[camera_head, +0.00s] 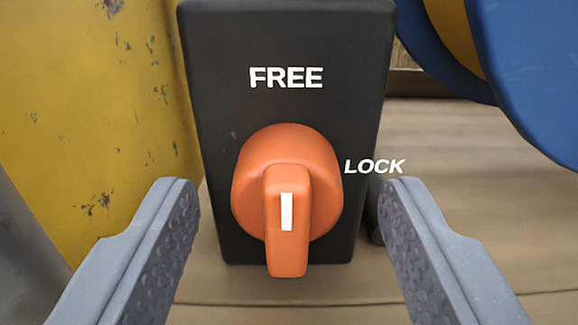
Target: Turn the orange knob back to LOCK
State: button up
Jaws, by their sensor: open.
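The orange knob (251,178) is on the front of a black box (225,100). It has a raised grip bar with a white mark, and the mark stands vertical, in line with the white word FREE (286,77) above. The white word LOCK (373,166) is to the right of the knob. My gripper (288,187) is open, with one grey finger to the left of the knob and the other to the right. There is a clear gap on both sides, and neither finger appears to touch the knob.
A worn yellow panel (95,110) stands close at the left of the box. A blue rounded part (535,75) is at the upper right. A beige slatted surface (465,150) lies behind and below the box.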

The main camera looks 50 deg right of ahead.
jog(key=shift+w+d, duration=0.15)
jog(key=c, duration=1)
jog(key=shift+o, duration=0.2)
